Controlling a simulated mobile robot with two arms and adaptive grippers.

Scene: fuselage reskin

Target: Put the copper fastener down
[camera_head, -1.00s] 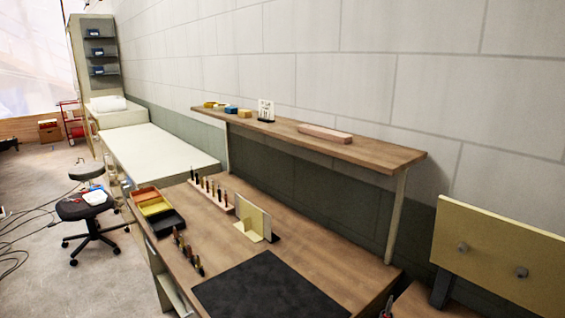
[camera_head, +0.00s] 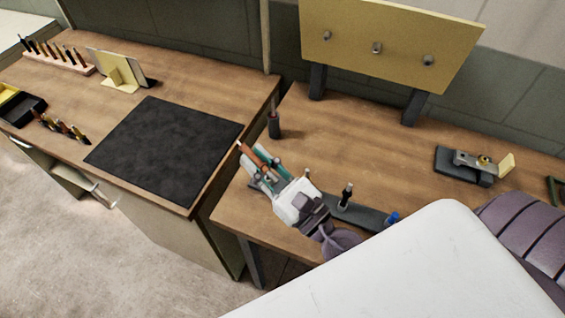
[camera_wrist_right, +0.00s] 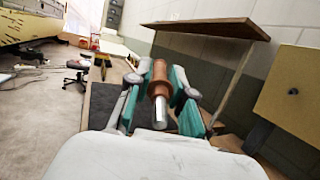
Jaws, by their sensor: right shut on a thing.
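My right gripper (camera_head: 262,168) is over the left end of the nearer wooden bench in the head view. It is shut on the copper fastener (camera_head: 251,157), a reddish-brown cylinder. In the right wrist view the copper fastener (camera_wrist_right: 159,80) sits between the teal finger pads of my right gripper (camera_wrist_right: 158,90), with a pale shank pointing toward the camera. Whether it touches anything below cannot be told. My left gripper is not in view.
A black mat (camera_head: 165,148) lies on the bench at left. A dark strip (camera_head: 368,215) with upright pieces lies near the gripper. A yellow board (camera_head: 388,40) with several studs stands behind. A dark fixture (camera_head: 468,165) sits at right.

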